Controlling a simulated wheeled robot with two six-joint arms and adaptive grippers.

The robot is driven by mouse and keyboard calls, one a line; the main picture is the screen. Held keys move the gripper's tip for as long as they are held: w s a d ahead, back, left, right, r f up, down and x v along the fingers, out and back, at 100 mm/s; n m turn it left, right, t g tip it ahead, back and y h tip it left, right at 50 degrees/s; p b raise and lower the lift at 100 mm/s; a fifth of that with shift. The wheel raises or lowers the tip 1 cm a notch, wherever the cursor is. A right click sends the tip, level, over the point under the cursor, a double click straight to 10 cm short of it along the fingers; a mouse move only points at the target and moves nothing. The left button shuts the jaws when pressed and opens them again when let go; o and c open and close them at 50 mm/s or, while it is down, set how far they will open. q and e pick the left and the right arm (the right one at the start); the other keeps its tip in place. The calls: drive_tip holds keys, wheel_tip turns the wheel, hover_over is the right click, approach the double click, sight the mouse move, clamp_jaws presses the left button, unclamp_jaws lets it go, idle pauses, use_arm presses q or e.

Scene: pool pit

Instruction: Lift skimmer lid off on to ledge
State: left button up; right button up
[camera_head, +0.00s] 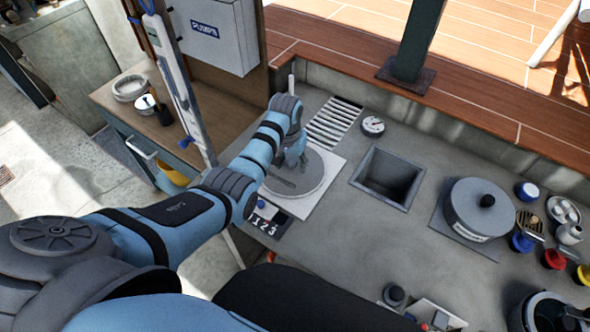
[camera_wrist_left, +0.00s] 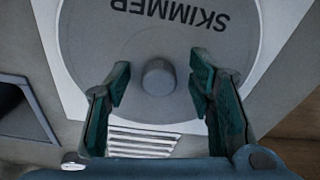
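The skimmer lid (camera_head: 312,187) is a round grey disc seated in a pale square frame (camera_head: 325,195) on the concrete. My left gripper (camera_head: 293,163) reaches down over the lid. In the left wrist view its two dark green fingers (camera_wrist_left: 160,82) are spread, with the knob between them in the picture and gaps on both sides. In the head view the arm hides the knob. My right gripper is out of view.
A slatted grate (camera_head: 334,122), a round gauge (camera_head: 373,126) and an open square pit (camera_head: 388,178) lie beside the lid. A grey lidded pot (camera_head: 478,208) and several small jars stand at right. A wooden deck (camera_head: 480,95) rises behind. Bare concrete (camera_head: 350,240) lies in front.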

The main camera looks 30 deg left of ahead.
use_arm(q)
drive_tip(key=shift+s+r, duration=0.1)
drive_tip(key=shift+r, duration=0.05)
drive_tip(key=c, duration=0.6)
clamp_jaws()
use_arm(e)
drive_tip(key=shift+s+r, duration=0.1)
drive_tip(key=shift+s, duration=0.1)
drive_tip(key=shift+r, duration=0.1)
